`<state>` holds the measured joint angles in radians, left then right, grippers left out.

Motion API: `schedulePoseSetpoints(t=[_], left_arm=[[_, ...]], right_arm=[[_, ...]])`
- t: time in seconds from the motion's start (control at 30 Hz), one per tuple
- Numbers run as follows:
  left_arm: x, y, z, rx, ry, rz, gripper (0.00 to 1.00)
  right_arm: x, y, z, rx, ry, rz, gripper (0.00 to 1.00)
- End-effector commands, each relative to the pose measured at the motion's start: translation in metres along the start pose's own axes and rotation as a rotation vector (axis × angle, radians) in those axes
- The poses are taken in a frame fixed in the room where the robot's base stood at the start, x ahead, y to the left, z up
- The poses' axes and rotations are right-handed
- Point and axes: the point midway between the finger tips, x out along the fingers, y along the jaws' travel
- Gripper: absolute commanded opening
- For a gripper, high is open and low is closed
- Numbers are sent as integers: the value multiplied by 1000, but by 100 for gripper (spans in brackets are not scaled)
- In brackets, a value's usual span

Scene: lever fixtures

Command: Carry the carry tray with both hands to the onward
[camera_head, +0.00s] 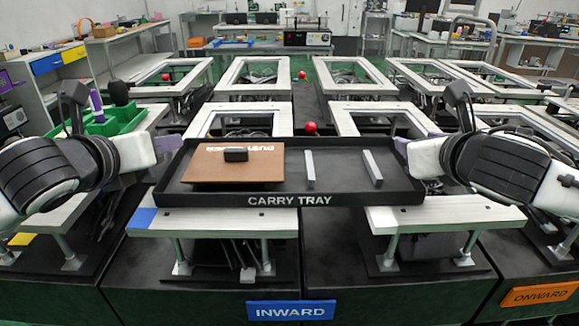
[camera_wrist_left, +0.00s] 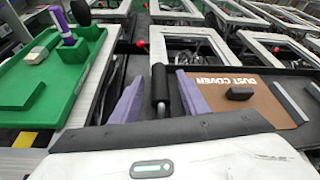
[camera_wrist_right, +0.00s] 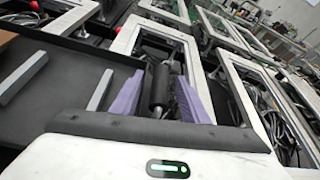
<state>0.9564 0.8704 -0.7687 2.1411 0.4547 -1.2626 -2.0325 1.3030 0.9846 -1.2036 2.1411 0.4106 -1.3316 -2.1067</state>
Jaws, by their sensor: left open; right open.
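The black carry tray (camera_head: 290,200) rests level across white bench frames in the middle of the head view. In it lie a brown dust cover (camera_head: 215,168) with a black block (camera_head: 236,155) on it, and two grey bars (camera_head: 310,168) (camera_head: 373,167). My left gripper (camera_wrist_left: 161,82) is open at the tray's left end, its purple fingers either side of a black handle (camera_wrist_left: 160,95). My right gripper (camera_wrist_right: 158,80) is open at the right end, with a black handle (camera_wrist_right: 159,92) between its fingers. Finger contact with the handles cannot be told. The onward sign (camera_head: 540,293) is orange, at lower right.
A blue inward sign (camera_head: 291,311) is at the front middle. A green tray (camera_wrist_left: 48,75) with a purple peg (camera_wrist_left: 62,25) stands left of the carry tray. White frames (camera_head: 254,75) fill the area behind. A red ball (camera_head: 311,127) shows just beyond the tray.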

Motion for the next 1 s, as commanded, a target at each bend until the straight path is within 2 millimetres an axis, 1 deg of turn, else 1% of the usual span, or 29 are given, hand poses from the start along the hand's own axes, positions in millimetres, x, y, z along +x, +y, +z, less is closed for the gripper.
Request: schedulePoseSetpoints(t=[0.03, 0.17, 0.2, 0.23, 0.27, 0.57, 0.77, 1.0], left_arm=[[0, 0, 0, 0, 0, 0, 36], [0, 0, 0, 0, 0, 0, 14], [0, 0, 0, 0, 0, 0, 7], [0, 0, 0, 0, 0, 0, 2], [0, 0, 0, 0, 0, 0, 0], [0, 0, 0, 0, 0, 0, 0], [-2, -1, 6, 0, -6, -2, 0], [-8, -4, 20, 0, -7, -2, 0]], right_arm=[[0, 0, 0, 0, 0, 0, 36], [0, 0, 0, 0, 0, 0, 14], [0, 0, 0, 0, 0, 0, 7], [0, 0, 0, 0, 0, 0, 2], [0, 0, 0, 0, 0, 0, 0], [0, 0, 0, 1, 0, 0, 0], [-2, -1, 5, 1, -5, 0, 0], [-8, -4, 20, 2, -6, 0, 0]])
